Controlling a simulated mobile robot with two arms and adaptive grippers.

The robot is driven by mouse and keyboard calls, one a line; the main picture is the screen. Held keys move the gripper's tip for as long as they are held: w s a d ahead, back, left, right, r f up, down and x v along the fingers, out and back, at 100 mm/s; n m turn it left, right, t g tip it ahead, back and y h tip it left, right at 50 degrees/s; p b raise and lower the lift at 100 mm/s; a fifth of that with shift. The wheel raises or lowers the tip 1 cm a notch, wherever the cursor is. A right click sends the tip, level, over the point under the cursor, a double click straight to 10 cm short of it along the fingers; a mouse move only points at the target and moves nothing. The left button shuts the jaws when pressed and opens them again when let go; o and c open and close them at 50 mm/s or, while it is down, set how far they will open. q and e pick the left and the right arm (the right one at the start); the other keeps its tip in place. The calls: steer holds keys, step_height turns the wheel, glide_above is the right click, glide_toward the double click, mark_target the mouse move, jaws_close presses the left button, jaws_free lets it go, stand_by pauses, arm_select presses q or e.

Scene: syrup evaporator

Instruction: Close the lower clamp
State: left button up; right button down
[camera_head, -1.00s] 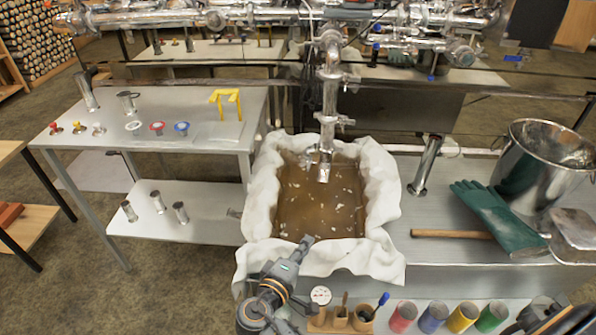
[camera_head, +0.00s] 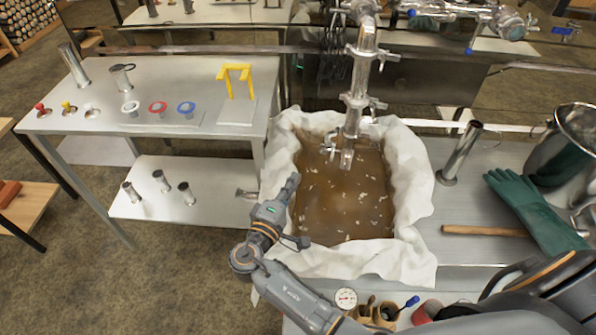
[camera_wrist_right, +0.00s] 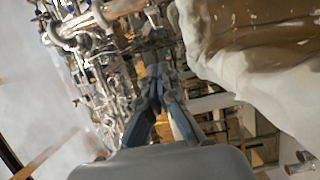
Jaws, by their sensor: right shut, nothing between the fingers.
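A shiny metal pipe (camera_head: 358,85) hangs down over a pan of brown liquid (camera_head: 335,205). Clamp fittings ring it, one higher up (camera_head: 368,52) and one lower (camera_head: 362,101). More fittings sit near its bottom end (camera_head: 345,150), over the liquid. I cannot tell whether the lower clamp is open or shut. My right gripper (camera_head: 292,182) is shut and empty, by the left edge of the pan, left of the pipe and apart from it. In the right wrist view its fingers (camera_wrist_right: 155,78) meet in front of blurred metal pipework. My left gripper is not in view.
White cloth (camera_head: 410,180) drapes the pan's rim. A grey table (camera_head: 200,90) with a yellow stand (camera_head: 236,76) is at left. A green glove (camera_head: 535,205), an upright metal tube (camera_head: 460,152) and a bucket (camera_head: 560,150) stand at right.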

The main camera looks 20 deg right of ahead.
mark_target(328, 151)
steer(key=w+d+p, duration=0.1)
steer(key=d, duration=0.1)
steer(key=w+d+p, duration=0.1)
steer(key=d, duration=0.2)
steer(key=w+d+p, duration=0.1)
steer(key=w+d, duration=0.1)
steer(key=d, duration=0.1)
steer(key=shift+d+r, duration=0.2)
steer(key=shift+d, duration=0.05)
steer(key=shift+s+d, duration=0.35)
steer(key=shift+d, duration=0.1)
steer(key=shift+f, duration=0.15)
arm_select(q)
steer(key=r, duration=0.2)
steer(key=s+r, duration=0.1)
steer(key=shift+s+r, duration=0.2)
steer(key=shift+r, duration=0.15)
